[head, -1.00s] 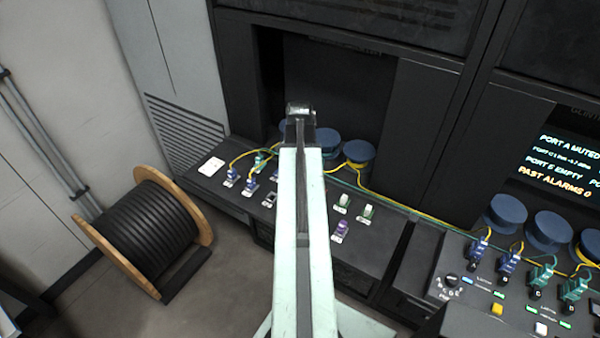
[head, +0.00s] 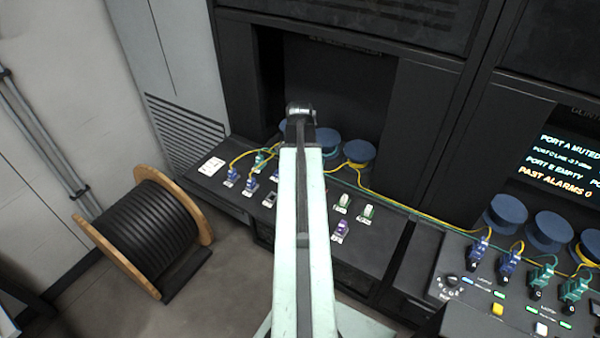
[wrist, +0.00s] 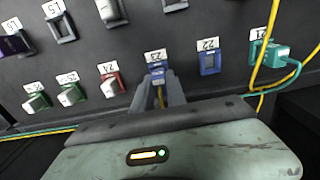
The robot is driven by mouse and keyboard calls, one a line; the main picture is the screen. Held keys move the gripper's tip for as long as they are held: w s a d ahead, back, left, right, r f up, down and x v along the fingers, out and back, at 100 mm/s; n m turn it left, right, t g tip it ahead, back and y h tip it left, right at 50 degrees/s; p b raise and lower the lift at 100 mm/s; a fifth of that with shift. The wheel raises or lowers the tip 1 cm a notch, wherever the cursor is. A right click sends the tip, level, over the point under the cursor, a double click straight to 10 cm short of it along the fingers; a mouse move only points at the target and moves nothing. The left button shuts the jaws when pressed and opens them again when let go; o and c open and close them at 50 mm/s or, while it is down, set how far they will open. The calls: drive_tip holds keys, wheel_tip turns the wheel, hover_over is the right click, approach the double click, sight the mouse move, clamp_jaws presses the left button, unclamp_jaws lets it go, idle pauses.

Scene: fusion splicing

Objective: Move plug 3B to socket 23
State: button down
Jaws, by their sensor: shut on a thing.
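In the wrist view my gripper (wrist: 161,90) is shut on a blue plug (wrist: 158,75) with a yellow cable running back between the fingers. I take it to be plug 3B, but its own label is not readable. The plug is lined up at socket 23 (wrist: 157,66), right below the tag reading 23. Whether it is fully seated cannot be told, because the fingers hide much of it. In the head view my own arm hides the gripper, the plug and this socket.
Empty blue socket 22 (wrist: 209,62) is to the right, then a teal plug (wrist: 276,52) at 21 with yellow and green cables. A red-framed socket 24 (wrist: 112,84) is to the left. A cable drum (head: 150,235) stands on the floor; a console (head: 515,285) is at right.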

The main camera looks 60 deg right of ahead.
drive_tip(key=shift+f+b, duration=0.55)
drive_tip(key=c, duration=1.3)
unclamp_jaws()
drive_tip(key=shift+r, duration=0.1)
wheel_tip(320, 180, up, 8)
drive_tip(key=p, duration=0.8)
drive_tip(key=shift+f, duration=0.2)
